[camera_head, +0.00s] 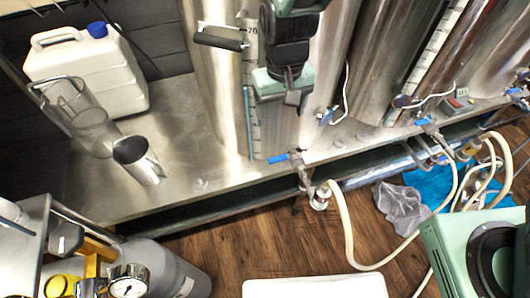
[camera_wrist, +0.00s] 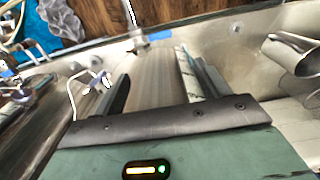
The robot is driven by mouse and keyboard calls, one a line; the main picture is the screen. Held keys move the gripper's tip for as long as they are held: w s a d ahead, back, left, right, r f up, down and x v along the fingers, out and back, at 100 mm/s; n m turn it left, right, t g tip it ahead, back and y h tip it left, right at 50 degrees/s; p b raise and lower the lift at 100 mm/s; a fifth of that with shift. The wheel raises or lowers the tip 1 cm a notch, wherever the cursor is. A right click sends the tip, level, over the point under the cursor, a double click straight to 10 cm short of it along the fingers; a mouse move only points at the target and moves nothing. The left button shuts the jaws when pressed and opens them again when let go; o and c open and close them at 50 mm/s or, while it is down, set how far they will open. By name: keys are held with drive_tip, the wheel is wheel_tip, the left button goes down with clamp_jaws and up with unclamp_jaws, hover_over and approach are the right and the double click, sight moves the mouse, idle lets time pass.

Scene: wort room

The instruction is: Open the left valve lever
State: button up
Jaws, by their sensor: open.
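The left valve has a blue lever (camera_head: 278,158) that points left from the metal valve body (camera_head: 301,172) at the steel counter's front edge. In the wrist view the blue lever (camera_wrist: 160,36) shows small near the top, beyond the fingertips. My gripper (camera_head: 291,98) is in front of a steel tank, above and apart from the lever. In the wrist view the two fingers of my gripper (camera_wrist: 158,75) are spread, with nothing between them.
Steel tanks (camera_head: 215,90) stand behind. A pale hose (camera_head: 347,225) hangs from the valve. A second blue lever (camera_head: 422,122) is to the right. A white jug (camera_head: 85,75) and a metal scoop (camera_head: 140,162) are on the counter at left. Wooden floor shows in front.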

sight(278, 158)
wheel_tip(278, 158, down, 17)
drive_tip(key=shift+d+r+b, duration=0.1)
drive_tip(key=shift+b, duration=0.95)
drive_tip(key=c, duration=1.4)
